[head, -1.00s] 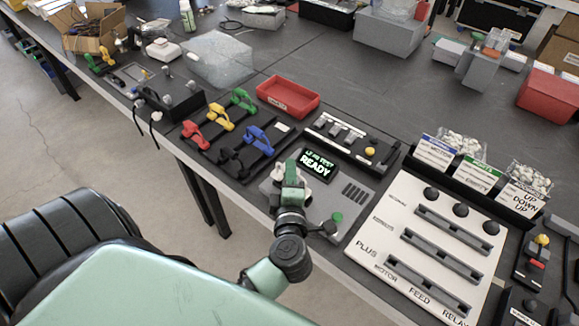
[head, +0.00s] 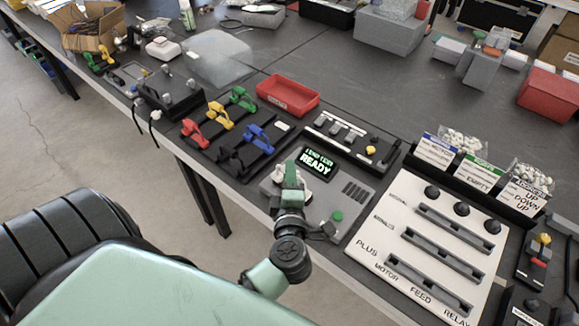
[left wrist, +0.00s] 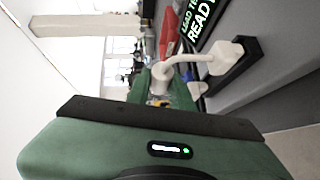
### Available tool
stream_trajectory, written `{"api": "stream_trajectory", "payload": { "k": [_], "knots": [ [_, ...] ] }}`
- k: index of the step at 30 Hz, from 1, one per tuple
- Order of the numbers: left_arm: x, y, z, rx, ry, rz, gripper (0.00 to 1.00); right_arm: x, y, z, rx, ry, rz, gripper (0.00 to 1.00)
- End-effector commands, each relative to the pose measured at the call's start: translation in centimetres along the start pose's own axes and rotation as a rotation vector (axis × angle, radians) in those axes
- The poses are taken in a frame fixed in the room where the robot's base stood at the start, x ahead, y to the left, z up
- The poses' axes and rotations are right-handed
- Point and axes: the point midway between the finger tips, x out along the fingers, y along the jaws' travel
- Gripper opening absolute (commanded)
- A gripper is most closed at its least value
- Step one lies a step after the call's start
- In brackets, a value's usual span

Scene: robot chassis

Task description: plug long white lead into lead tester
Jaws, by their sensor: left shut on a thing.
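The lead tester (head: 350,191) is a grey box at the table's near edge. Its dark screen (head: 319,163) reads READY in green, and a green button (head: 337,215) is on its front. My left gripper (head: 290,178) is over the tester's left end. It is shut on one end of the white lead (left wrist: 161,73). In the left wrist view, the lead curves to a white plug (left wrist: 226,55) at a black block (left wrist: 236,68) beside the screen. I cannot tell how far the plug is seated. The gripper hides much of the lead in the head view.
A black rack with red, yellow, green and blue leads (head: 232,130) stands left of the tester. A red tray (head: 288,95) and a black fixture (head: 352,140) lie behind it. A white panel with slots (head: 420,275) is to the right.

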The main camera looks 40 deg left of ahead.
Motion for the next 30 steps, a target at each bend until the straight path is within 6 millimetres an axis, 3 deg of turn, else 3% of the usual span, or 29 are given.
{"api": "stream_trajectory", "payload": {
  "k": [17, 18, 21, 30],
  "knots": [
    [0.2, -1.6, 0.2, 0.001, -0.001, -0.002, 0.00, 1.0, 0.0, 0.1, 0.000, 0.000, 0.000, 0.36],
    [0.2, -1.6, 0.2, 0.001, -0.001, -0.002, 0.24, 0.9, 0.0, 0.1, 0.000, 0.000, 0.000, 0.36],
    [0.2, -1.5, 0.2, 0.001, -0.001, -0.002, 0.47, 0.9, 0.1, 0.1, 0.000, -0.001, 0.001, 0.36],
    [0.1, -1.5, 0.2, 0.000, -0.001, -0.001, 0.47, 0.9, 0.1, 0.1, 0.000, -0.001, 0.002, 0.36]
  ]
}}
